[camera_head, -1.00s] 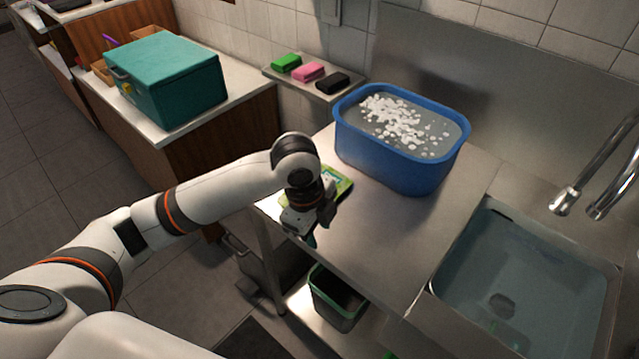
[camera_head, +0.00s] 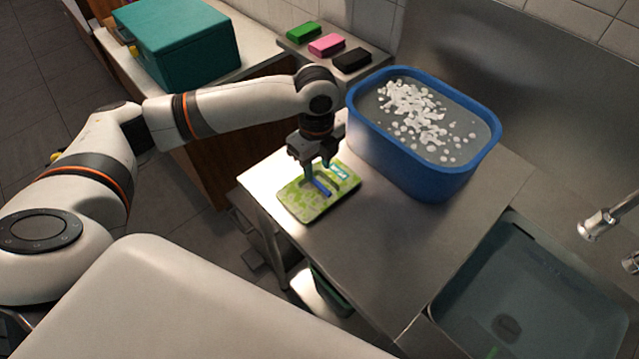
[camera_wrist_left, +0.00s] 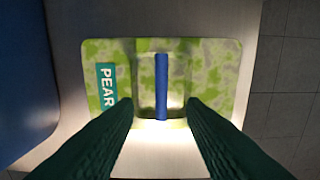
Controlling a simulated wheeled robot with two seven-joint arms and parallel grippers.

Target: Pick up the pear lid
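The pear lid (camera_head: 297,206) is a flat, green patterned rectangle lying on the steel table near its left edge. It has a raised blue handle (camera_head: 321,187) in the middle, and the wrist view shows the lid (camera_wrist_left: 215,75) with a teal "PEAR" label (camera_wrist_left: 106,84). My left gripper (camera_head: 318,177) is above the lid and points down. In the wrist view its two dark green fingers (camera_wrist_left: 160,108) are apart, one on each side of the blue handle (camera_wrist_left: 161,85), with gaps between. My right gripper is not in view.
A blue tub (camera_head: 410,170) of water with white pieces stands right beside the lid. A sink (camera_head: 480,270) is at the lower right. Green, pink and black sponges (camera_head: 326,45) lie on a shelf behind. The table's front is clear.

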